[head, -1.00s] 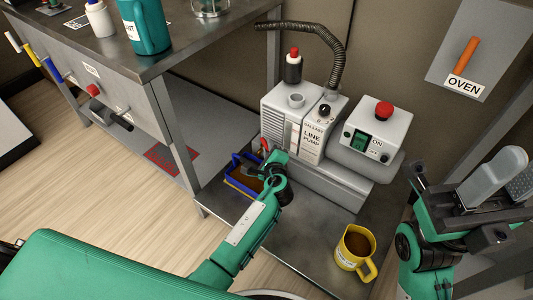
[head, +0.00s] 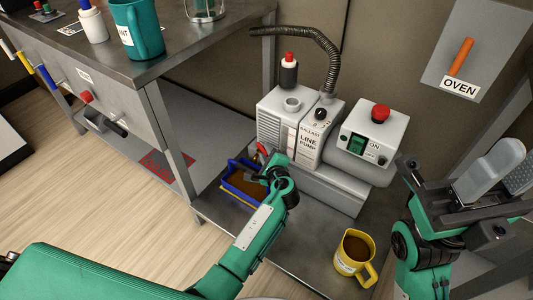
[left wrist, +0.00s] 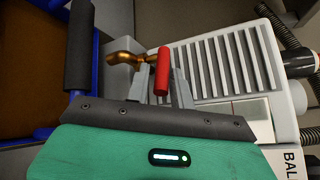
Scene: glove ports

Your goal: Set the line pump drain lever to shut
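The line pump (head: 309,148) is a grey-white box on the low shelf. Its drain has a brass spout (left wrist: 124,58) and a red lever (left wrist: 162,70), standing nearly upright in the left wrist view; a bit of the red lever (head: 262,148) shows in the head view. My left gripper (head: 264,172) is at the pump's front left. In the left wrist view its two grey fingers (left wrist: 161,90) stand on either side of the lever's lower end, with a narrow gap showing, so it looks open. My right gripper (head: 510,178) is open and empty at the right.
A blue tray (head: 232,190) with brown liquid lies below the drain, beside my left gripper. A yellow mug (head: 352,258) stands at the shelf's front. A switch box (head: 364,135) with a red button sits right of the pump. A table leg (head: 172,140) is on the left.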

